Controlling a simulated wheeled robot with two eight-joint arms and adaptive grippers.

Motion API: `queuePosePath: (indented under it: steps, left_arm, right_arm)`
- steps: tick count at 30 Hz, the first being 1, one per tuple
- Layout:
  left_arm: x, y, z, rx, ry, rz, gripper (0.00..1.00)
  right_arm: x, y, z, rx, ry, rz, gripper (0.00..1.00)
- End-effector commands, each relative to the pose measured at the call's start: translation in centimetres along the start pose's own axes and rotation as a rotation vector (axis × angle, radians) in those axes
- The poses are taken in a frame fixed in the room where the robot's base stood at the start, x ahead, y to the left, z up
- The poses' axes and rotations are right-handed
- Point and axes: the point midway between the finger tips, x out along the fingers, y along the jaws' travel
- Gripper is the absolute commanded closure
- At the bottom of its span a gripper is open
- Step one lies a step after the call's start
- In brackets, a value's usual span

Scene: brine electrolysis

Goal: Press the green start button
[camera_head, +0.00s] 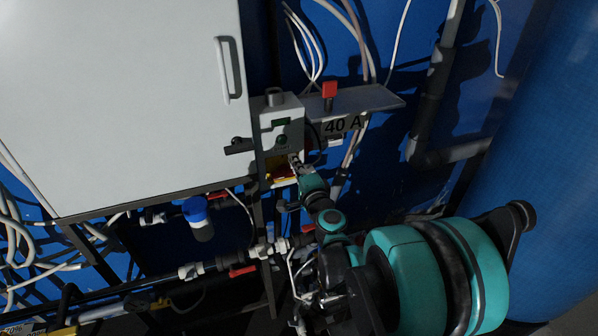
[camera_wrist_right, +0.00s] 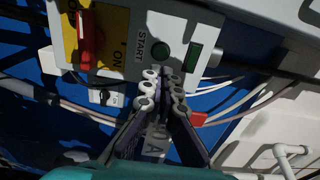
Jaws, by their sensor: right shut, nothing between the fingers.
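The grey control box (camera_head: 296,112) is fixed beside the white cabinet. Its green start button (camera_head: 282,140) shows below a green rectangular window (camera_head: 281,122). In the right wrist view the round dark green button (camera_wrist_right: 160,53) sits by the word START, next to the green window (camera_wrist_right: 193,58). My right gripper (camera_head: 293,158) is shut and empty, with its fingertips just below the button in the head view. In the right wrist view the fingertips (camera_wrist_right: 161,73) lie close to the button's edge; I cannot tell whether they touch the box. My left gripper is not in view.
A red switch (camera_wrist_right: 90,38) on a yellow plate marked ON is on the same box. The white cabinet (camera_head: 120,100) stands at left. A shelf (camera_head: 365,100) with a red knob (camera_head: 329,90) juts out at right. Pipes and a blue-topped filter (camera_head: 196,210) are below.

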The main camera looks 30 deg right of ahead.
Motion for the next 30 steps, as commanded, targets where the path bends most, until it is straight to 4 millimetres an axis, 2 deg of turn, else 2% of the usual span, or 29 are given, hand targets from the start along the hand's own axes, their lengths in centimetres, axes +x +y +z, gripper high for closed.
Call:
queuePosePath:
  steps: [1, 6, 12, 26, 30]
  left_arm:
    - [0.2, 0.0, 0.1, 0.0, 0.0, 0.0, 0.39]
    - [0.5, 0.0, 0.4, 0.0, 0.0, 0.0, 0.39]
    - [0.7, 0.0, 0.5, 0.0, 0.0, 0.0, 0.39]
    - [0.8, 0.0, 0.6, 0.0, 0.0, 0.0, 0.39]
    - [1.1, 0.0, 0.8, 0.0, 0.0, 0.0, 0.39]
  right_arm:
    - [1.2, 0.1, 0.1, 0.0, -0.002, 0.0, 1.0]
    - [4.4, 0.1, 0.0, 0.0, 0.0, 0.0, 1.0]
    - [6.8, 0.1, 0.1, 0.0, -0.001, 0.0, 1.0]
    - [7.4, 0.0, 0.0, 0.0, 0.0, 0.0, 1.0]
    - [8.7, 0.1, 0.1, 0.0, -0.001, 0.0, 1.0]
